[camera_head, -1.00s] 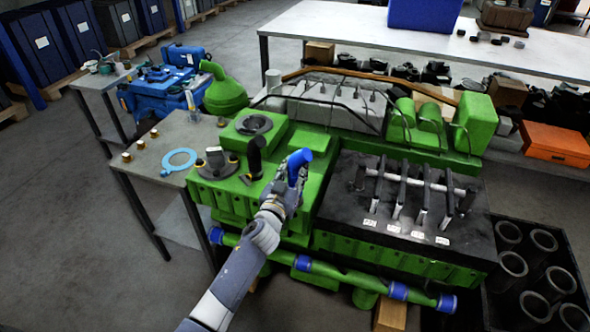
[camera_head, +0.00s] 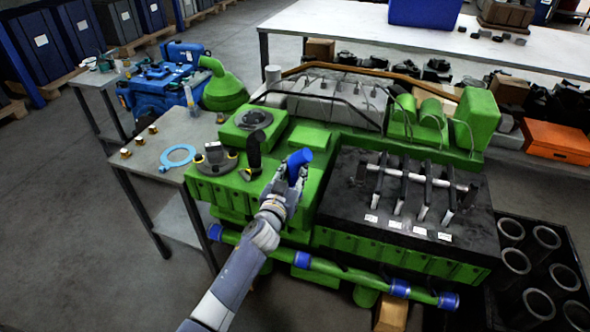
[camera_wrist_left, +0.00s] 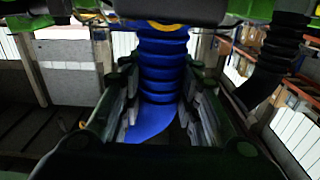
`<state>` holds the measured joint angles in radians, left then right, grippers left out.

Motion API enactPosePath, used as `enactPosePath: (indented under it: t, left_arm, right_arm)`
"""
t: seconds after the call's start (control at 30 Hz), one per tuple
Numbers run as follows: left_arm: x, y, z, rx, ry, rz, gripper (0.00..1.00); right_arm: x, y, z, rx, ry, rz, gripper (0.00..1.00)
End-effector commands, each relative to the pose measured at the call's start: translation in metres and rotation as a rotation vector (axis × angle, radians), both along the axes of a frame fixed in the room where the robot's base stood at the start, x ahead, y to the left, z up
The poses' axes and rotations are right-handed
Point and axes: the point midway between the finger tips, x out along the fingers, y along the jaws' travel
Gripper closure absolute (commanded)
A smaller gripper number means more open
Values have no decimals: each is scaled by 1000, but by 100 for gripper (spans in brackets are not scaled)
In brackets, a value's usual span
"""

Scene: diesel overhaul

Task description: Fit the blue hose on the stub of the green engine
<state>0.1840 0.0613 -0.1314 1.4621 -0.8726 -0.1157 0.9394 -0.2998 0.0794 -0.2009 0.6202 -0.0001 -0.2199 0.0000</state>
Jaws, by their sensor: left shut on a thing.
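The blue hose (camera_head: 299,159) is a short bent, ribbed piece above the left part of the green engine (camera_head: 300,191). My left gripper (camera_head: 292,180) is shut on it; in the left wrist view the ribbed hose (camera_wrist_left: 163,72) runs between both fingers (camera_wrist_left: 158,105). There one hose end meets the edge of a dark grey part with a yellow ring (camera_wrist_left: 168,26). I cannot tell whether the hose is around the stub or only in front of it; the stub is not clearly visible. My right gripper is not in view.
A black hose (camera_head: 254,152) stands on the engine just left of my gripper; it also shows in the left wrist view (camera_wrist_left: 280,55). A black cover with upright levers (camera_head: 400,190) lies to the right. A grey side table (camera_head: 180,135) holds a light-blue ring (camera_head: 178,149).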

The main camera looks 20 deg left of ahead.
Motion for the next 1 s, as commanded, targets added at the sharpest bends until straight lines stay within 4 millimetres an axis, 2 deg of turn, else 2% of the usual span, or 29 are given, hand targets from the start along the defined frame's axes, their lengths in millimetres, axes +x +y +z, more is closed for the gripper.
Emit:
enactPosePath:
  t: [0.4,1.0]
  left_arm:
    - [0,0,-8,-2,-2,0,100]
    - [0,0,-11,-1,2,0,100]
  right_arm:
    - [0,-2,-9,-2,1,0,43]
    - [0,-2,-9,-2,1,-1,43]
